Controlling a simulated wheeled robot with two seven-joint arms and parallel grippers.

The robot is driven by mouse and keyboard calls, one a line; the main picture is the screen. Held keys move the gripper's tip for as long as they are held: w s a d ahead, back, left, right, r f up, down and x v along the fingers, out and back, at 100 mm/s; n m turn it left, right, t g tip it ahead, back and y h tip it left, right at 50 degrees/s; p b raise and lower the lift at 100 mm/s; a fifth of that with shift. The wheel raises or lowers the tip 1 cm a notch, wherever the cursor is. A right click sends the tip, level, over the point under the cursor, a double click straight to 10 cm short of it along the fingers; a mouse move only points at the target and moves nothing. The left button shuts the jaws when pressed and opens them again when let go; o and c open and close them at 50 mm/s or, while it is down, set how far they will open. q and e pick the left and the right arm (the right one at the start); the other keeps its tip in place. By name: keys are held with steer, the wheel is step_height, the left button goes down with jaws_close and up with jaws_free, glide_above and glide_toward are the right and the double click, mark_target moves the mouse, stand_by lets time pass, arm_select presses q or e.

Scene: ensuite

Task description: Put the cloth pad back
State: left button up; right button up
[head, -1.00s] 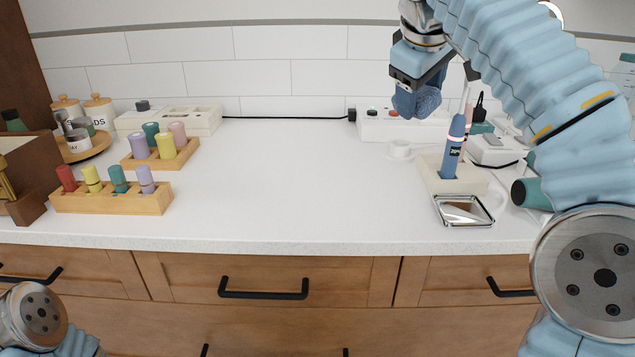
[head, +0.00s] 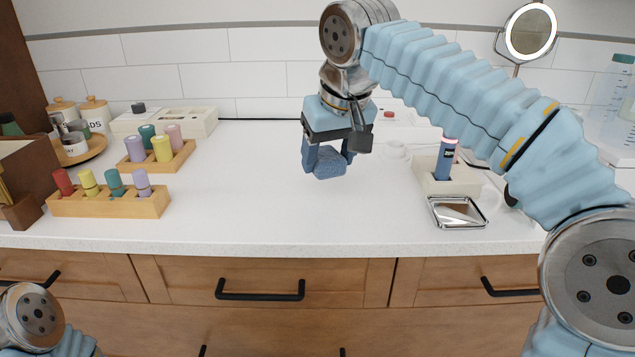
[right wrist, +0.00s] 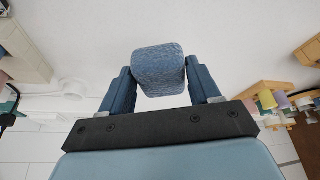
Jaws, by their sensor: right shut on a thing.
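The cloth pad (head: 329,163) is a small blue textured block. My right gripper (head: 325,155) is shut on it and holds it over the middle of the white counter. In the right wrist view the pad (right wrist: 158,70) sits between the two blue fingers of the right gripper (right wrist: 162,85). Its underside is partly hidden in the head view, and I cannot tell how far it is above the counter. My left arm shows only as a joint at the lower left of the head view; its gripper is out of the picture.
Wooden peg racks (head: 110,203) stand at the left. A cream holder (head: 448,180) with a blue toothbrush (head: 445,158) stands at the right, behind a small mirrored tray (head: 457,212). A white power box (head: 402,126) stands at the back. The counter's front middle (head: 270,215) is clear.

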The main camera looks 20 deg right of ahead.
mark_target(317, 200)
steer(key=shift+w+a+f, duration=0.15)
steer(key=shift+a+f, duration=0.05)
steer(key=shift+f, duration=0.1)
steer(key=shift+w+a+f+b, duration=0.15)
steer(key=shift+w+a+f, duration=0.05)
steer(key=shift+f, duration=0.6)
steer(key=shift+w+a+f+b, duration=0.15)
steer(key=shift+a+f+b, duration=0.05)
steer(key=shift+f, duration=0.65)
steer(key=shift+w+a+f+b, duration=0.15)
steer(key=shift+w+a+f, duration=0.05)
steer(key=shift+f, duration=0.6)
steer(key=o, duration=0.9)
steer(key=shift+f, duration=0.1)
steer(key=p+v, duration=0.2)
steer(key=v, duration=1)
